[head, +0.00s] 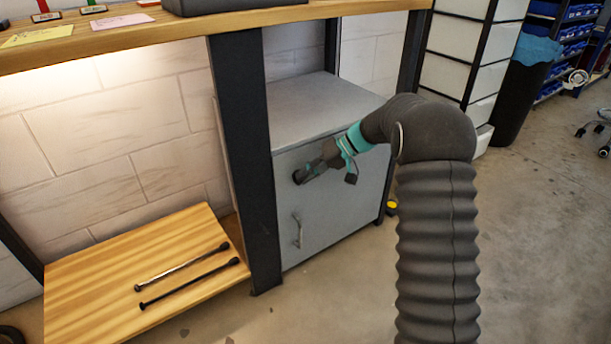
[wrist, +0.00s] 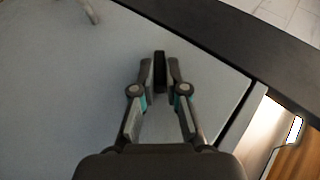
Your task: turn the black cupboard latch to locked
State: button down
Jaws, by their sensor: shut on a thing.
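The black latch (wrist: 160,70) is on the grey cupboard door, between my fingertips in the wrist view. Its round black base (head: 298,177) shows at the upper left of the door in the head view. My gripper (head: 304,173) is at the latch, with its fingers shut on it. In the wrist view my gripper (wrist: 160,72) has one finger on each side of the latch. The grey cupboard (head: 345,200) stands under the bench with its door closed. The fingers hide part of the latch.
A bar handle (head: 298,231) is lower on the door. A dark bench leg (head: 245,160) stands just left of the cupboard. Two dark rods (head: 190,283) lie on a low wooden shelf (head: 90,290). The floor to the right is mostly clear.

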jog(key=y, duration=0.1)
jog(key=m+g+y, duration=0.1)
jog(key=y, duration=0.1)
jog(key=shift+w+d+f, duration=0.1)
jog(key=shift+w+f, duration=0.1)
jog(key=shift+f, duration=0.15)
jog(key=shift+f+m+g+y, duration=0.15)
jog(key=shift+m+g+y, duration=0.35)
jog(key=shift+y, duration=0.8)
jog(key=c, duration=1.2)
grip_release()
jog(key=shift+d, duration=0.1)
jog(key=v, duration=1.2)
jog(key=shift+f, duration=0.15)
